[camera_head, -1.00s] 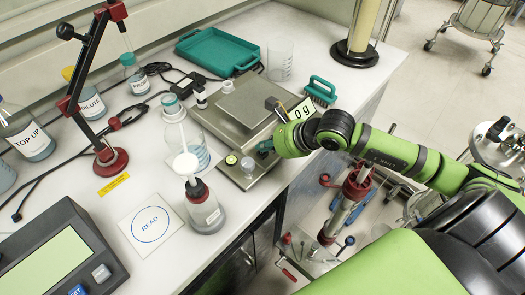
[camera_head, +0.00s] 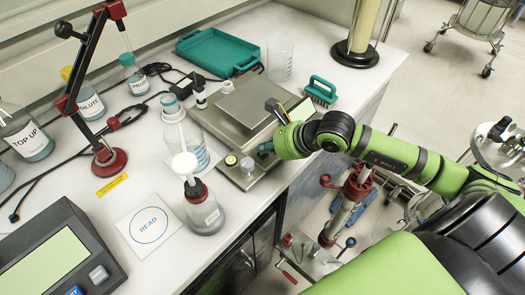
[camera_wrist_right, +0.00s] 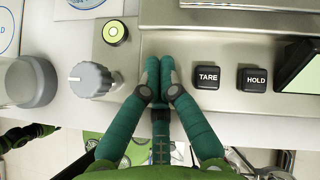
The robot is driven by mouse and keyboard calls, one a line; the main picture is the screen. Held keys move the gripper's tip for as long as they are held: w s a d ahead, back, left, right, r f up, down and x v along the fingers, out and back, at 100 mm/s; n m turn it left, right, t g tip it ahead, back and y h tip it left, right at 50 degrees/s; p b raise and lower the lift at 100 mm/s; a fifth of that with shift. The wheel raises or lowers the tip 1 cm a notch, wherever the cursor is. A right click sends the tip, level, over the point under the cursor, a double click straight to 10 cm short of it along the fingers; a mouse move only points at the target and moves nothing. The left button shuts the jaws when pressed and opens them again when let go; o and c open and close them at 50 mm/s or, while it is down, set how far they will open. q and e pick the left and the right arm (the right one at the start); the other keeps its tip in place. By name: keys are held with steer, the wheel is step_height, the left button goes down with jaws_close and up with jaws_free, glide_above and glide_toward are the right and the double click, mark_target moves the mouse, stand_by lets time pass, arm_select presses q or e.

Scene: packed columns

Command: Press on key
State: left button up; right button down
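The metal scale (camera_head: 213,115) stands on the bench, its lower front panel facing me. In the wrist view the panel (camera_wrist_right: 155,45) carries a black TARE key (camera_wrist_right: 207,77), a black HOLD key (camera_wrist_right: 254,79) and a display (camera_wrist_right: 300,72). The display, also in the head view (camera_head: 302,109), is lit pale green without digits. No key marked ON shows. My right gripper (camera_wrist_right: 160,72) is shut, its green fingertips together over the panel just left of TARE, hiding what is beneath; I cannot tell whether they touch. It also shows in the head view (camera_head: 265,149). My left gripper is out of view.
A grey knob (camera_wrist_right: 90,79) and a bubble level (camera_wrist_right: 115,32) sit left of the fingers.

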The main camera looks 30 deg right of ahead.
mark_target(265, 155)
steer(key=shift+r+p, duration=0.35)
steer(key=shift+r, duration=0.45)
steer(key=shift+r+p, duration=1.35)
steer(key=shift+r, duration=1.2)
